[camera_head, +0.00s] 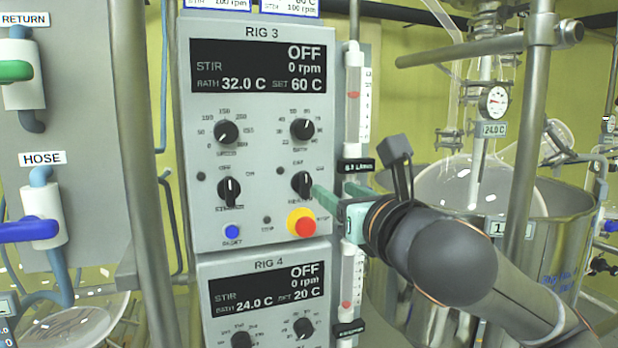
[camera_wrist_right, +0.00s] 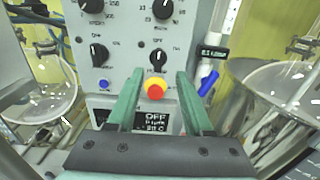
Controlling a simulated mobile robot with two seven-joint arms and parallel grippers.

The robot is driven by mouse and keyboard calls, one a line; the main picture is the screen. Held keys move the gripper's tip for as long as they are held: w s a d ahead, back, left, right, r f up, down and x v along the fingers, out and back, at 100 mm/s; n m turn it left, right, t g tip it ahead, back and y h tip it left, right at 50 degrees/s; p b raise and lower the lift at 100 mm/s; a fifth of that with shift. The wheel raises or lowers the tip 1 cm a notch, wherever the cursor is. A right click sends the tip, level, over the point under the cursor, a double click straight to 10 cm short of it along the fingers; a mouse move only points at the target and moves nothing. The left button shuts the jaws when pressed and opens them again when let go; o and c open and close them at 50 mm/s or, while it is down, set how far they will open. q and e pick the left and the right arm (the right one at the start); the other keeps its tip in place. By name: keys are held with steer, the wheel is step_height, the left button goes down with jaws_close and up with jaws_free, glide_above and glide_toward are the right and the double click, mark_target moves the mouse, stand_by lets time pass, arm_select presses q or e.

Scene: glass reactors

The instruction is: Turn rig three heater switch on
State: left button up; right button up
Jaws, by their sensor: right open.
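The rig 3 panel (camera_head: 262,140) fills the middle of the head view, and its display (camera_head: 245,66) reads OFF, 0 rpm. The heater switch (camera_head: 302,184) is a black knob at the panel's lower right, standing roughly upright. It also shows in the right wrist view (camera_wrist_right: 158,60), just beyond the fingertips and between their lines. My right gripper (camera_head: 318,191) is open and empty, close to the knob from the right. Its two green fingers (camera_wrist_right: 160,76) are apart in the wrist view. I cannot tell whether they touch the knob. My left gripper is out of view.
A red and yellow stop button (camera_head: 301,223) sits right below the heater switch. The stirrer switch (camera_head: 229,190) and blue reset button (camera_head: 232,232) are to the left. The rig 4 panel (camera_head: 212,300) lies below. A flow tube (camera_head: 352,110) and glass vessel (camera_head: 465,185) stand right.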

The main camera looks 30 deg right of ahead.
steer(key=w+p, duration=0.1)
steer(key=p, duration=0.7)
glide_toward(307, 173)
steer(key=w, duration=0.3)
steer(key=x, duration=0.4)
steer(key=shift+w+d+p, duration=0.1)
steer(key=shift+d+p, duration=0.2)
steer(key=shift+d, duration=0.1)
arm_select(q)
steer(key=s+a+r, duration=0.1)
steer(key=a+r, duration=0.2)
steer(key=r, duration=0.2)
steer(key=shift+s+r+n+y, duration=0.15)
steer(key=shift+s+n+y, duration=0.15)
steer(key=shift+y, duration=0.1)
arm_select(e)
steer(key=shift+w+d, duration=0.15)
steer(key=shift+w, duration=0.5)
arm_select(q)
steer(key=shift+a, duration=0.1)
arm_select(e)
jaws_close()
